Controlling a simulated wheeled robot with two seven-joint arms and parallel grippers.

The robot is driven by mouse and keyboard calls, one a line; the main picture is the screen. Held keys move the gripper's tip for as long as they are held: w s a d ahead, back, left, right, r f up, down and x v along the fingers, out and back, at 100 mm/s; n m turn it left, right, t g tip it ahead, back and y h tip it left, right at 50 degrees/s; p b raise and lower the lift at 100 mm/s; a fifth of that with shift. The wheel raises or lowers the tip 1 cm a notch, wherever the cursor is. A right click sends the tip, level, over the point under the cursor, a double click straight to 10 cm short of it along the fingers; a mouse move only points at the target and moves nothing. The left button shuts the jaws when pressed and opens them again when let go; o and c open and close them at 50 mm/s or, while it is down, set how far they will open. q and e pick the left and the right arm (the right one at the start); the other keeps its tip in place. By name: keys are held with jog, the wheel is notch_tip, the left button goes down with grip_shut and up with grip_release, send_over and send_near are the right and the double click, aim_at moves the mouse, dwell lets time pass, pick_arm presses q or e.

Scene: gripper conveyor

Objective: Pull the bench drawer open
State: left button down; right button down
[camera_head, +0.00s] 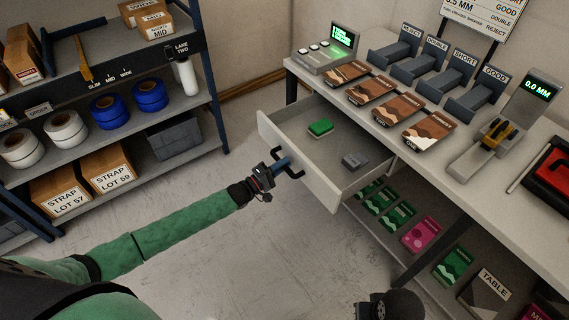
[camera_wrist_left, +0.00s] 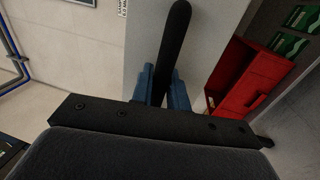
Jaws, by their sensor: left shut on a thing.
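The bench drawer (camera_head: 283,152) stands open below the bench top (camera_head: 356,101), pulled out toward my left arm. Inside it lie a green block (camera_head: 320,128) and a small grey item (camera_head: 354,160). Its dark handle (camera_head: 291,163) is on the front panel. My left gripper (camera_head: 283,164) is shut on the handle; in the left wrist view the two blue fingers (camera_wrist_left: 164,88) stand either side of the dark handle bar (camera_wrist_left: 174,40). A dark rounded part of mine shows at the bottom of the head view, but my right gripper's fingers do not show.
Packets, grey holders and a gauge (camera_head: 507,127) stand on the bench top. A lower shelf under the drawer holds several packets (camera_head: 397,217). A storage rack (camera_head: 207,100) with boxes and strap rolls is at left. Floor between rack and bench is clear.

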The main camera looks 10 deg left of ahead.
pick_arm(q)
jog(key=shift+f, duration=0.1)
jog(key=c, duration=1.4)
grip_release()
jog(key=shift+c, duration=0.2)
